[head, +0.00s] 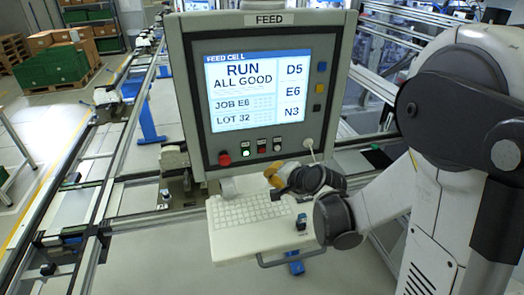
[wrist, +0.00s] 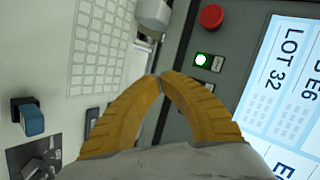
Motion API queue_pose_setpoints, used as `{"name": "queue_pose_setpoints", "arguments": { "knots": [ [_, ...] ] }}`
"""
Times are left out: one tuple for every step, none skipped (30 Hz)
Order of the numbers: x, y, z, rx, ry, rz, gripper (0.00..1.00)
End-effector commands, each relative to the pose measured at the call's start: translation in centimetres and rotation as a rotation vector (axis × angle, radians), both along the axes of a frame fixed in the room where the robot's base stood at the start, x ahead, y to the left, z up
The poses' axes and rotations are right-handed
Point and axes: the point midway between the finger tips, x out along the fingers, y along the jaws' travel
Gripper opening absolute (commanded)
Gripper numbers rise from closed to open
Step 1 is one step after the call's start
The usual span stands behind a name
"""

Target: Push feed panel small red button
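The feed panel (head: 190,95) stands in the middle of the head view, with a row of small controls under its screen. The small red button (head: 262,149) is in that row, right of a green-lit button (head: 246,153). My gripper (head: 272,174) is below the row, over the back edge of the keyboard. In the wrist view, my yellow fingers (wrist: 160,77) meet at the tips with nothing seen between them. The green-lit button (wrist: 202,59) shows beyond the tips there. The small red button is not visible in that view; the fingers cover that part of the row.
A large red mushroom button (head: 225,159) is at the row's left end and also shows in the wrist view (wrist: 211,16). The keyboard shelf (head: 235,241) juts out below the panel. A white cable plug (head: 308,143) hangs at the row's right.

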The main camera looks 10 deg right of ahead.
Motion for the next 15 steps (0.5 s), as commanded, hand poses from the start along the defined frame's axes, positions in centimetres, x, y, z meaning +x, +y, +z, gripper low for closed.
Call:
{"name": "queue_pose_setpoints", "arguments": {
  "knots": [
    [0.5,0.0,0.1,-0.001,0.0,0.001,0.0],
    [0.8,0.0,0.1,-0.001,0.0,0.001,0.0],
    [1.4,0.0,0.1,-0.001,0.0,0.001,0.0],
    [1.8,0.0,0.1,-0.001,0.0,0.001,0.0],
    [2.2,0.0,0.1,-0.002,0.0,0.001,0.0],
    [2.8,0.0,0.1,-0.002,0.0,0.001,0.0],
    [3.2,0.0,0.1,-0.002,0.0,0.001,0.0],
    [3.7,0.0,0.1,-0.002,0.0,0.001,0.0],
    [4.3,0.0,0.1,-0.002,0.0,0.001,0.0],
    [4.7,0.0,0.1,-0.002,0.0,0.001,0.0],
    [5.1,0.0,0.1,-0.002,0.0,0.001,0.0],
    [5.6,0.0,0.1,-0.001,0.0,0.001,0.0],
    [6.0,0.0,0.0,-0.001,0.0,0.001,0.0],
    [6.3,0.0,-0.1,-0.001,0.0,0.001,0.0],
    [6.7,0.0,-0.1,0.0,0.0,0.0,0.0]
  ]
}}
